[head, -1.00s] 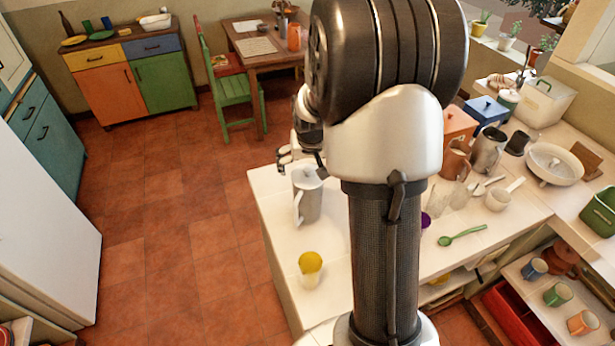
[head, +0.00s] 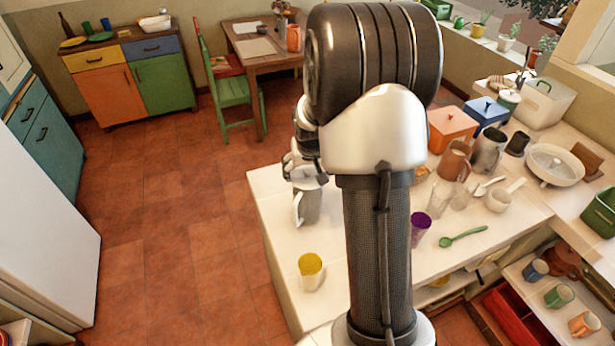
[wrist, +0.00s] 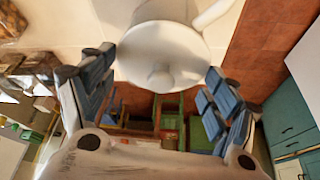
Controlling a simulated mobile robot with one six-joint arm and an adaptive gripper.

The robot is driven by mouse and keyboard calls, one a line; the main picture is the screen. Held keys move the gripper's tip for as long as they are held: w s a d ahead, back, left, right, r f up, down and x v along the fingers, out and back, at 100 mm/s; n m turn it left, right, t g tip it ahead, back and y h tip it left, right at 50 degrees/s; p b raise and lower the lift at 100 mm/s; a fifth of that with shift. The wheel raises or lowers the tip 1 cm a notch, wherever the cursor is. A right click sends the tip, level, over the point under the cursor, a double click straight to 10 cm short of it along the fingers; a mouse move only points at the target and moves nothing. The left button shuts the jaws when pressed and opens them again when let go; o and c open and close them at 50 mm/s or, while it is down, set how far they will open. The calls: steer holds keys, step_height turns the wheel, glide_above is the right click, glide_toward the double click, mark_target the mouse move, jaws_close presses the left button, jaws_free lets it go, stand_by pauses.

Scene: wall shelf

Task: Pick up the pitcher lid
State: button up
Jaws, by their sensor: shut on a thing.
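The white pitcher (head: 308,207) stands upright near the left edge of the white counter, its handle on the left. Its round pale lid (wrist: 160,48) with a small knob faces the wrist camera, between my two fingers. The pitcher's body (wrist: 166,10) shows behind the lid in the wrist view. My gripper (head: 305,170) is at the pitcher's top and is shut on the lid, with one finger on each side. I cannot tell whether there is a gap between lid and pitcher. In the head view the gripper partly hides the lid.
A yellow cup (head: 310,268) stands in front of the pitcher. A purple cup (head: 420,228), a green spoon (head: 462,237), glasses and canisters are to the right. My arm hides part of the counter (head: 270,200). Open floor lies to the left.

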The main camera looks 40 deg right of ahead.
steer(key=shift+c, duration=0.6)
